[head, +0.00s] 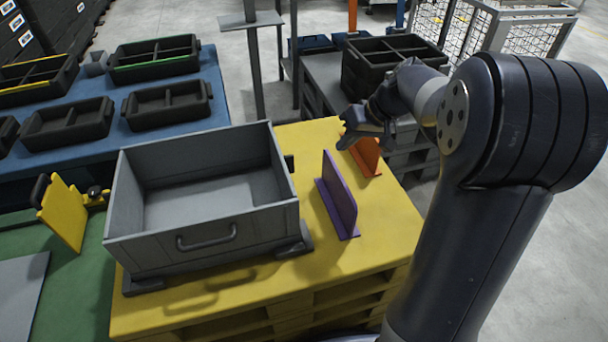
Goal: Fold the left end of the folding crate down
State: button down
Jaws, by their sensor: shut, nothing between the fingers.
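The grey folding crate (200,245) stands open-topped on a yellow pallet table. Its left end (125,205) is upright, and the front wall with its handle and the back wall stand up too. The right end is seen nearly edge-on. The crate looks empty inside. My gripper (350,127) is to the right of the crate, beyond the purple plate and above the orange one, apart from the crate. It is shut and holds nothing; its fingertips are small and dark in this view.
A purple upright plate (341,195) and an orange one (366,155) stand right of the crate on the yellow table (385,225). A yellow bracket (63,213) stands close to the crate's left on a green surface. Black bins (68,123) sit on a blue table behind.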

jog(key=w+a+f+y+b, duration=0.1)
jog(key=w+a+f+b, duration=0.1)
jog(key=a+f, duration=0.5)
jog(key=shift+w+a+n+t+b, duration=0.3)
jog(key=shift+a+b, duration=0.4)
jog(key=shift+a, duration=0.35)
